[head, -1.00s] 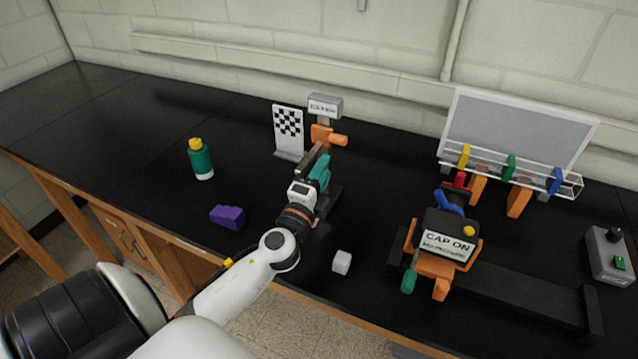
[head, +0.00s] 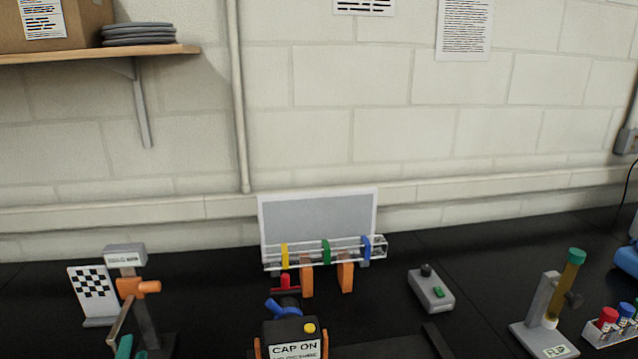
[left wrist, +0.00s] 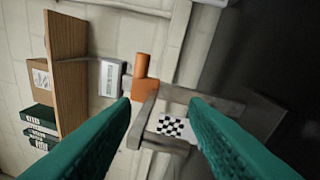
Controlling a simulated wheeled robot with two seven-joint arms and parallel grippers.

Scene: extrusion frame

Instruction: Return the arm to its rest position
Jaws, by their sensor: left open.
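My left gripper (head: 131,348) shows only as teal fingertips at the bottom left edge of the head view. The rest of that arm is out of the picture. In the left wrist view its two teal fingers (left wrist: 158,108) are spread apart with nothing held between them. A stand with an orange clamp (head: 138,288) is just beyond the fingertips; the clamp also shows in the left wrist view (left wrist: 140,98). A thin bar runs from the clamp toward the fingers; whether it touches them I cannot tell. My right gripper is in neither view.
A checkerboard card (head: 93,293) stands left of the clamp. A "CAP ON" device (head: 290,332) is at the bottom centre. Behind it is a clear rack (head: 325,252) with coloured rings. A grey button box (head: 430,290) and a "FLIP" tube stand (head: 545,315) are to the right.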

